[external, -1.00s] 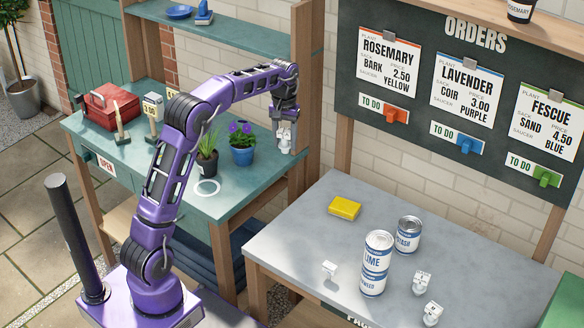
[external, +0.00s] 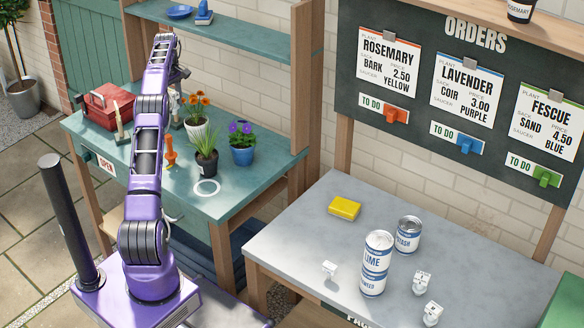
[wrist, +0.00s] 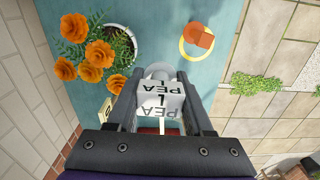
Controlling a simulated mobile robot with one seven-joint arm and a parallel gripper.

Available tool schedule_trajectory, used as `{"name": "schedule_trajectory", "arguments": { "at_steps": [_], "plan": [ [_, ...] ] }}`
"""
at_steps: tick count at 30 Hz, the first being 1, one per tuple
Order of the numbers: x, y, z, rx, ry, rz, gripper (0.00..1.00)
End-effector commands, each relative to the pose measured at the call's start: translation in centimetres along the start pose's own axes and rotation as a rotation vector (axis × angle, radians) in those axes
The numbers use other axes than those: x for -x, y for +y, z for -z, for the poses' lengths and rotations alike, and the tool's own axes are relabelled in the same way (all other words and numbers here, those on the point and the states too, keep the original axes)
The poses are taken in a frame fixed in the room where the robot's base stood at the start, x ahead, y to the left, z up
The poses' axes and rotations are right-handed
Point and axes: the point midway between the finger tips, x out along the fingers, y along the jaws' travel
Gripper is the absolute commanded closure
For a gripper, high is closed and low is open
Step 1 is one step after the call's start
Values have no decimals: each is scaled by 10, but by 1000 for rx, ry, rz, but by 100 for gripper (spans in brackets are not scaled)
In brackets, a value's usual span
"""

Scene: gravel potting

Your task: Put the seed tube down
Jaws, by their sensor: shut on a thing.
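My gripper (wrist: 160,88) is shut on the seed tube (wrist: 160,101), a white, block-like piece with dark letters reading "PEA" and a rounded pale end. In the wrist view it sits between both fingers, over the teal bench (wrist: 170,20). In the external view my gripper (external: 174,98) is over the back left part of the teal bench (external: 225,200), partly hidden behind my arm. I cannot tell whether the tube touches the bench top.
Orange flowers in a white pot (external: 196,130) stand close to my gripper. An orange tool (external: 170,152), a dark pot (external: 206,165), a blue pot (external: 242,155) and a red toolbox (external: 108,106) are around.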

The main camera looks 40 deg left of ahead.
Motion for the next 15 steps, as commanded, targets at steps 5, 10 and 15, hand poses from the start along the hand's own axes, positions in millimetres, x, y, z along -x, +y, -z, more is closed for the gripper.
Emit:
{"name": "schedule_trajectory", "arguments": {
  "at_steps": [5, 10, 15],
  "plan": [
    [-12, -12, 16, 48, -1, 2, 100],
    [-28, -12, 16, 46, 1, 2, 100],
    [-52, -12, 16, 45, 0, 3, 100]
  ]
}}
